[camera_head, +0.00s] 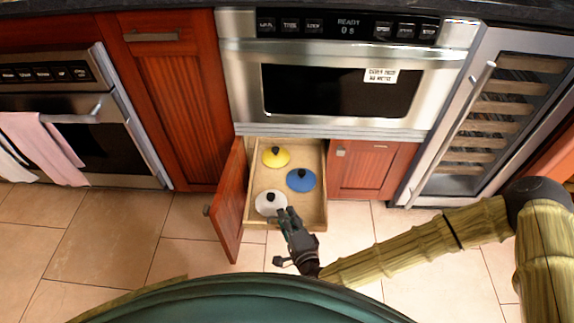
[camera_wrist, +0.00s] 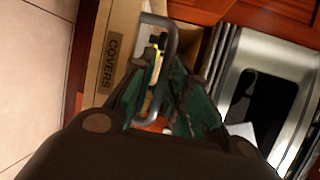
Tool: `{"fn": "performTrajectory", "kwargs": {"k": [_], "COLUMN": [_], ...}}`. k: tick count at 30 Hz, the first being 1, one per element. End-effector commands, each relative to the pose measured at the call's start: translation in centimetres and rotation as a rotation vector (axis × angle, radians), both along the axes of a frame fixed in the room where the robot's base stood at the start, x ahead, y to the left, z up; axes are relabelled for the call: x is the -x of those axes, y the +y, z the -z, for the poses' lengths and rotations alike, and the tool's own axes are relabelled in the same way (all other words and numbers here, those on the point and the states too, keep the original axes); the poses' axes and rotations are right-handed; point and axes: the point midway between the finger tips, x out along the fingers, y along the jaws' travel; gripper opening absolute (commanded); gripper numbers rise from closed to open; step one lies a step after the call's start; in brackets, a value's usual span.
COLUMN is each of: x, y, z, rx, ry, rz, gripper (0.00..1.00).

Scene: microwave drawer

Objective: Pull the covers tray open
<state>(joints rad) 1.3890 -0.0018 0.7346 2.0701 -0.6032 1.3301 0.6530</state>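The covers tray (camera_head: 323,190) is a pale wooden pull-out tray, standing well out of the cabinet below the microwave. A yellow lid (camera_head: 275,159), a blue lid (camera_head: 301,181) and a white lid (camera_head: 268,204) lie in it. My gripper (camera_head: 287,213) is at the tray's front edge. In the wrist view, the tray's front board (camera_wrist: 97,92) bears the label COVERS (camera_wrist: 109,62). The grey bar handle (camera_wrist: 169,45) runs between the fingers of my gripper (camera_wrist: 163,75), which look closed around it. The exact finger contact is partly hidden.
A red cabinet door (camera_head: 229,205) stands open just left of the tray. The microwave (camera_head: 340,90) is above, a closed cabinet door (camera_head: 370,168) to the right, a wine cooler (camera_head: 500,110) farther right. The tiled floor (camera_head: 190,225) in front is clear.

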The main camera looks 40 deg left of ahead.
Motion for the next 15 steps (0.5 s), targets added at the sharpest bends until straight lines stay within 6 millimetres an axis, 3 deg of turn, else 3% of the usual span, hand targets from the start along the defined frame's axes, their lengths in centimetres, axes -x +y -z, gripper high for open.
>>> {"fn": "performTrajectory", "kwargs": {"k": [8,15], "x": [0.5,2.5], "y": [-0.5,-3.6], "z": [-0.1,-0.7], "rx": [0.0,0.001], "ry": [0.001,0.004], "rz": [-0.001,-0.001], "gripper": [0.18,0.18]}}
